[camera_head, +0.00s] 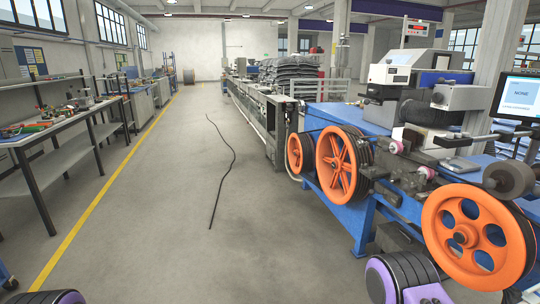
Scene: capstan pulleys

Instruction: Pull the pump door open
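No part in view can be clearly told as the pump door. A tall grey cabinet-like frame (276,138) stands at the near end of the long machine line, left of the pulleys, but I cannot tell whether it has a door. The blue capstan machine (350,205) on the right carries a small orange pulley (294,154), a middle orange pulley (324,172) and a large orange pulley (440,233). Neither gripper's fingers show in the head view.
A long workbench (66,132) with tools runs along the left. A yellow floor line (103,200) passes beside it. A thin black cable (231,165) lies on the otherwise clear floor of the aisle. A monitor (518,97) stands at the right edge.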

